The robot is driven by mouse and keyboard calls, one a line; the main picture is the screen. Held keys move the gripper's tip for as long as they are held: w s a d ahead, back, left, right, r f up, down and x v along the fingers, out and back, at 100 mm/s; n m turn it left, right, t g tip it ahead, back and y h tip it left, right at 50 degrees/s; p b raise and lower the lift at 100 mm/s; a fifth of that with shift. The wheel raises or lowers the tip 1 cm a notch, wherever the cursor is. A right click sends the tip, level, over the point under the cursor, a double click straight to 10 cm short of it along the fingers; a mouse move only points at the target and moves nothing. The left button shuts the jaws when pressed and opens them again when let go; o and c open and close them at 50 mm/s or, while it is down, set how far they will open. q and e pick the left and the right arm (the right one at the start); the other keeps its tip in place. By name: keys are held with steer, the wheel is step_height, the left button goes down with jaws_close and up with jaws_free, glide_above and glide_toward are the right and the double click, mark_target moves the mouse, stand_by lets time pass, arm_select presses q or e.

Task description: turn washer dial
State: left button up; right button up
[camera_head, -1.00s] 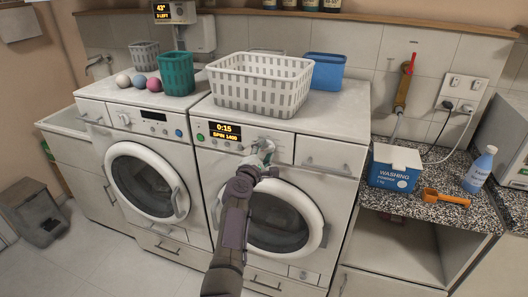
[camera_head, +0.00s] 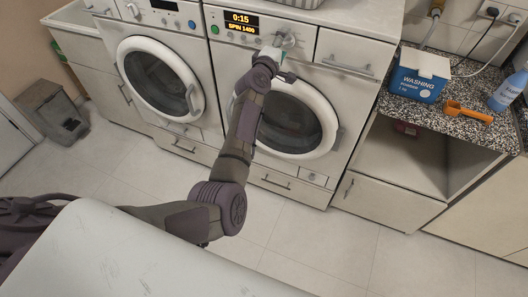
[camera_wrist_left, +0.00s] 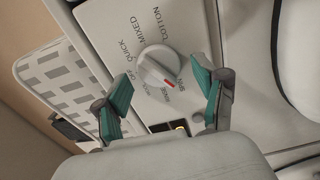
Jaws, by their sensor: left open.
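The washer dial (camera_head: 289,40) is a round light knob on the right-hand washer's control panel. In the left wrist view the dial (camera_wrist_left: 158,66) has a red mark pointing toward the SPIN and RINSE labels. The washer display (camera_head: 241,22) reads 0:15 and SPIN 1400. My left gripper (camera_head: 272,56) is just in front of the panel, beside and below the dial in the head view. In the wrist view the left gripper (camera_wrist_left: 160,70) is open, its two green-padded fingers on either side of the dial with gaps showing. Contact is not visible. My right gripper is not in view.
A second washer (camera_head: 158,75) stands to the left. The right-hand washer's round door (camera_head: 291,120) is below the panel. The tiled floor is clear in front.

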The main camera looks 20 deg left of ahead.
arm_select(q)
steer(key=m+b, duration=0.1)
steer(key=m, duration=0.6)
steer(key=shift+f, duration=0.1)
steer(key=m+b, duration=0.3)
steer(key=m, duration=0.6)
steer(key=shift+d+m+b, duration=0.15)
steer(key=shift+m+b, duration=0.15)
steer(key=s+b, duration=0.1)
steer(key=s, duration=1.3)
steer(key=s+f+g, duration=0.2)
steer(key=f+g, duration=0.1)
steer(key=f, duration=1.3)
steer(key=s+f+m+g, duration=0.1)
steer(key=s+f+g, duration=0.2)
steer(key=f, duration=1.3)
steer(key=shift+d+b, duration=0.45)
steer(key=shift+f, duration=0.2)
